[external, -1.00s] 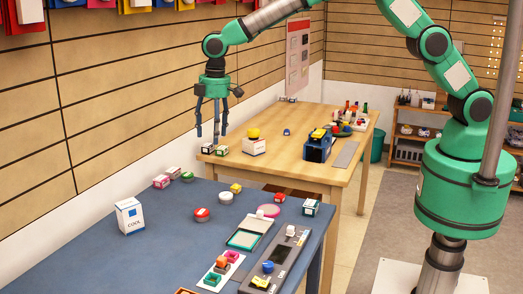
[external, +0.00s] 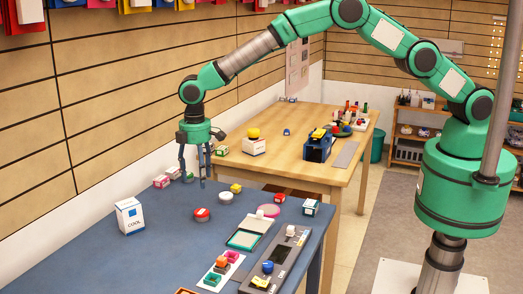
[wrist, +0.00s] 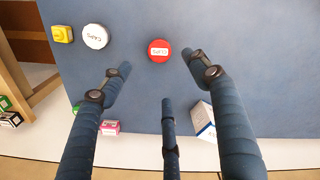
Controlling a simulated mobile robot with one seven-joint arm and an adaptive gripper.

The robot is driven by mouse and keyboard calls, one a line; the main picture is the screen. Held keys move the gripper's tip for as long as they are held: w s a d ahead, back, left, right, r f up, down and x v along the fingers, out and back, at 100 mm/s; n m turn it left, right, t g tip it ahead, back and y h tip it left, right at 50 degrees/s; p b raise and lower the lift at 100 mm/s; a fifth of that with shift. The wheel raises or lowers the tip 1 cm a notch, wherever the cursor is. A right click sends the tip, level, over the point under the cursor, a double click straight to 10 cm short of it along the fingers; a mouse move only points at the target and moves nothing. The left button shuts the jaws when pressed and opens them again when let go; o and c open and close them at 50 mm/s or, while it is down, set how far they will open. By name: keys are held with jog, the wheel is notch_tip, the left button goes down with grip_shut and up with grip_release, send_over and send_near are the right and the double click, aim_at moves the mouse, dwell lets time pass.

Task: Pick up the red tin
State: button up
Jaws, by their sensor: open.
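The red tin (external: 202,214) is a small round tin with a red lid and a white label, lying on the blue table. In the wrist view the red tin (wrist: 159,50) is at the top centre, just beyond the fingertips. My gripper (external: 194,182) has three dark fingers and hangs above the table, a little behind and above the tin. In the wrist view its fingers (wrist: 158,85) are spread wide with nothing between them. The gripper is open and apart from the tin.
A white round tin (wrist: 95,37) and a yellow block (wrist: 62,34) sit beside the red tin. A white box (external: 130,215) stands to the left. Small boxes (external: 161,181) lie near the wall. The blue table (external: 165,245) is bare in front of the red tin.

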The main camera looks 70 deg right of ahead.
send_over(201, 212)
jog(key=shift+d+f+b, duration=0.1)
jog(key=shift+f+b, duration=0.2)
jog(key=shift+f, duration=4)
jog(key=shift+f, duration=0.1)
jog(key=shift+f, duration=2.5)
jog(key=c, duration=1.2)
